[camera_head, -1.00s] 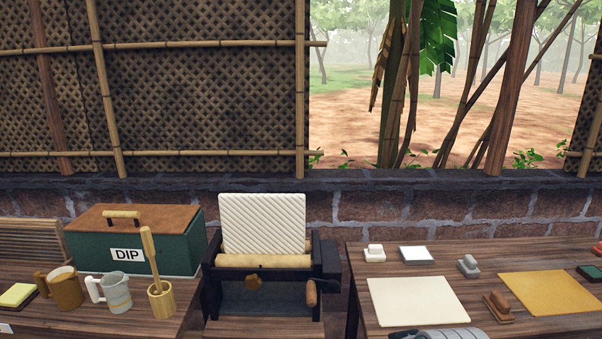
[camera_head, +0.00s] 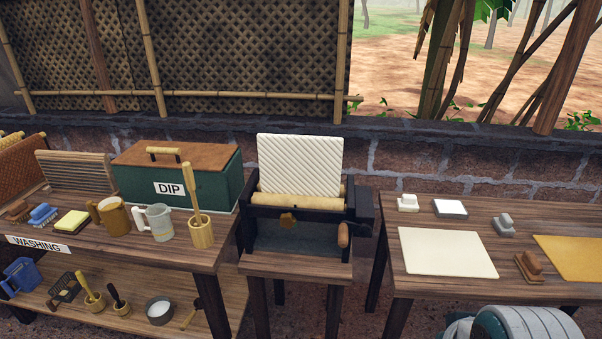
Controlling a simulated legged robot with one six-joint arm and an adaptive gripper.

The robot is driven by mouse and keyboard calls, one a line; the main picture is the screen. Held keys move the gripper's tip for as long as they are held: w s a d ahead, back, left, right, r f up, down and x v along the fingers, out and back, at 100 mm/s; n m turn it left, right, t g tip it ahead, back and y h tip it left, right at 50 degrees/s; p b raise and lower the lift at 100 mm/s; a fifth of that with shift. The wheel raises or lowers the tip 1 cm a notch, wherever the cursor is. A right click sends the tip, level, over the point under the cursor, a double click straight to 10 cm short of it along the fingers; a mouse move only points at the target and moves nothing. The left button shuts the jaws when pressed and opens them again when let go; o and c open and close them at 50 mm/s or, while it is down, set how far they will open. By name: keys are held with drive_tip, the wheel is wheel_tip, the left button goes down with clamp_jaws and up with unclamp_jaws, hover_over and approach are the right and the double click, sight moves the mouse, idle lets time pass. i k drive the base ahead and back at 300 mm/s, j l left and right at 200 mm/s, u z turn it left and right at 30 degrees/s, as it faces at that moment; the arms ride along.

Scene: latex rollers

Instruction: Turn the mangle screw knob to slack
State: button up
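The mangle (camera_head: 255,232) stands on its own small wooden stand in the middle of the view. It has a dark frame, pale rollers (camera_head: 300,202) and a white ribbed sheet (camera_head: 300,165) standing upright behind them. A small golden-brown knob (camera_head: 287,221) sits on its front, just below the front roller. I cannot read how far it is turned. A brown crank handle (camera_head: 344,234) hangs at its right side. A grey-white rounded shape at the bottom right edge looks like part of my arm. No gripper fingers show, and nothing touches the knob.
Left is a washing bench with a green DIP box (camera_head: 205,188), mugs, a wooden pestle and mortar (camera_head: 201,232) and a lower shelf. Right is a table with a cream sheet (camera_head: 447,252), a yellow sheet (camera_head: 575,258) and stamps. A brick wall stands behind. Narrow gaps flank the mangle stand.

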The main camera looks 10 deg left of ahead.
sight(287, 220)
drive_tip(key=i+l+u, duration=0.2)
drive_tip(key=u, duration=0.15)
drive_tip(key=i+l+u, duration=0.15)
drive_tip(key=l+u, duration=0.5)
drive_tip(key=l, duration=0.15)
drive_tip(key=i, duration=0.05)
